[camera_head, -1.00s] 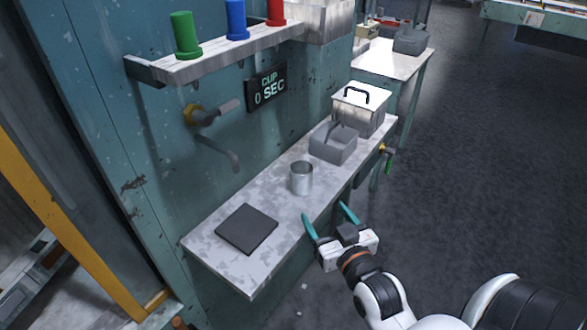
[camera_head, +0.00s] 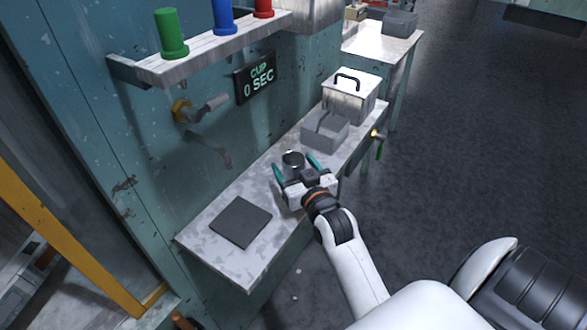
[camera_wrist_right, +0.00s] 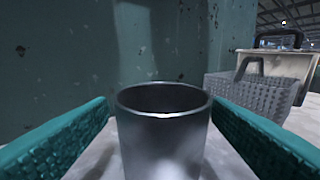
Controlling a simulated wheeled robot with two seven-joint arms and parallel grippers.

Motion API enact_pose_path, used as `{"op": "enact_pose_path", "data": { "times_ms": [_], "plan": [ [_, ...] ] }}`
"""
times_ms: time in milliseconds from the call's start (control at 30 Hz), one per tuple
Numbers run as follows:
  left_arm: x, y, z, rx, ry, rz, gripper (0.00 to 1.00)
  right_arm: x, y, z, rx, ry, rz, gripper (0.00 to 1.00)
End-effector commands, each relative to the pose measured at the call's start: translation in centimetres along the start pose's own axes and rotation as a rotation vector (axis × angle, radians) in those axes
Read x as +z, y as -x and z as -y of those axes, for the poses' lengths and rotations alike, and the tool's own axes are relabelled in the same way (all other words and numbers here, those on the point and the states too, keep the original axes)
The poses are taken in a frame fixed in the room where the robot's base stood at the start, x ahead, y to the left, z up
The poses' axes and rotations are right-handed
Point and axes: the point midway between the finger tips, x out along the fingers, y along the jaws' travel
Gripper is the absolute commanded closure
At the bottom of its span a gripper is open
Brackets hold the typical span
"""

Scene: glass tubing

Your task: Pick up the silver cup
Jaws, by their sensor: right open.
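The silver cup (camera_head: 293,158) stands upright on the narrow metal shelf (camera_head: 205,235). In the head view only its top shows, as my right gripper hides the rest. My right gripper (camera_head: 296,170) is open, with its two teal fingers on either side of the cup. My left gripper is not in view.
A dark square plate (camera_head: 240,222) lies on the shelf's near end. A grey basket (camera_head: 325,131) and a lidded metal box (camera_head: 350,97) stand beyond the cup. A tap (camera_head: 200,110) and a "CUP 0 SEC" display (camera_head: 256,78) are on the wall. Red, blue and green cylinders (camera_head: 171,35) stand on an upper ledge.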

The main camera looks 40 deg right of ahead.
Motion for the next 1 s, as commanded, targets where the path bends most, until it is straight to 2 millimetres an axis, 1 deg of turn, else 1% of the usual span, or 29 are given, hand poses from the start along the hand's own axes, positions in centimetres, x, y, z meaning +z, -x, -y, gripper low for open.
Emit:
{"op": "enact_pose_path", "data": {
  "times_ms": [33, 100, 333, 367, 400, 633, 867, 967, 1000],
  "plan": [
    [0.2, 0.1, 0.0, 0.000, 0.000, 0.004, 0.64, 0.1, -0.6, 0.0, 0.000, 0.001, 0.001, 0.27],
    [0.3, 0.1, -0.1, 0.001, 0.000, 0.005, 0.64, 0.1, -1.0, 0.1, 0.000, 0.001, 0.001, 0.27],
    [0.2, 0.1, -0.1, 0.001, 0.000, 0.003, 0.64, 0.0, -1.1, 0.1, 0.000, 0.001, 0.000, 0.27],
    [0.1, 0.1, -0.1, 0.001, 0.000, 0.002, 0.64, 0.0, -1.1, 0.1, 0.000, 0.001, 0.000, 0.31],
    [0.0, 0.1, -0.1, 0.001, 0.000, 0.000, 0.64, 0.0, -1.1, 0.1, 0.000, 0.001, 0.000, 0.37],
    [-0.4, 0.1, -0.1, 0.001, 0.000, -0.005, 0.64, 0.0, -1.1, 0.1, 0.000, 0.000, 0.000, 0.75],
    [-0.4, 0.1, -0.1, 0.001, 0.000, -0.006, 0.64, 0.1, -1.1, 0.0, 0.000, 0.000, 0.001, 0.76],
    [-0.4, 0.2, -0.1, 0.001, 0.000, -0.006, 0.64, 1.0, -1.1, 0.0, 0.000, 0.000, 0.005, 0.76],
    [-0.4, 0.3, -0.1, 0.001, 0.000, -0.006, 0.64, 1.6, -1.1, 0.1, 0.000, 0.001, 0.005, 0.76]
  ]
}}
